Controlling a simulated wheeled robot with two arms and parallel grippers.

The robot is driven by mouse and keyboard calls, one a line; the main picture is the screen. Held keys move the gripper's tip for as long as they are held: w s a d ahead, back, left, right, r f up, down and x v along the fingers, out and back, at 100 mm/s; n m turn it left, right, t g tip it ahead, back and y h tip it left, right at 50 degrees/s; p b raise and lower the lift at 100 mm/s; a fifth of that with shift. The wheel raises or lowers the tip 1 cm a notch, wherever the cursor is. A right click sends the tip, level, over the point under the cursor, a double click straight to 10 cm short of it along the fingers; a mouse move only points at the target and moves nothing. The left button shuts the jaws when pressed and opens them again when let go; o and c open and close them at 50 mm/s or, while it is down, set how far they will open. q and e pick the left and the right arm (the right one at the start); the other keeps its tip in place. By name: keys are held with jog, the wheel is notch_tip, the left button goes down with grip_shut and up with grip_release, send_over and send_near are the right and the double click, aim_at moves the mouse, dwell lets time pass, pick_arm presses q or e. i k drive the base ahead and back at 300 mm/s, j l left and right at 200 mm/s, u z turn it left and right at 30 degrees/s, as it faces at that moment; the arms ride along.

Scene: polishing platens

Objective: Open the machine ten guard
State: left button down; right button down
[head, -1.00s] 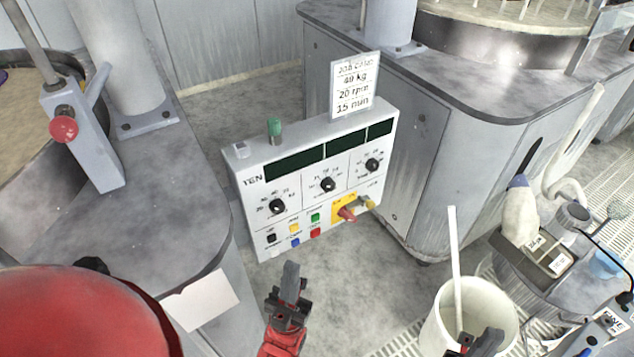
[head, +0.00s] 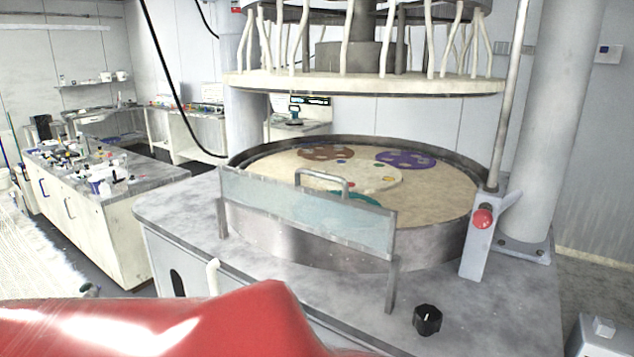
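A clear, bluish guard panel (head: 290,214) stands upright between two grey posts at the front rim of a round polishing machine (head: 435,250). A grey bar handle (head: 322,174) rises at the middle of its top edge. No number shows on this machine now. Brown, purple and teal round carriers lie on its pale platen (head: 265,172); the teal one is partly hidden behind the guard. A red part of my own arm crosses the bottom left. Neither of my grippers is in view.
A ring with hanging pale hoses (head: 360,82) is above the platen. A lever post with a red knob (head: 483,219) stands at the right rim, and a black knob (head: 427,320) sits on the deck. A cluttered bench (head: 125,215) is at the left.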

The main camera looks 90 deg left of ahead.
aim_at(387, 255)
jog(key=u, duration=2.7)
jog(key=k+j, duration=0.05)
jog(key=j, duration=0.05)
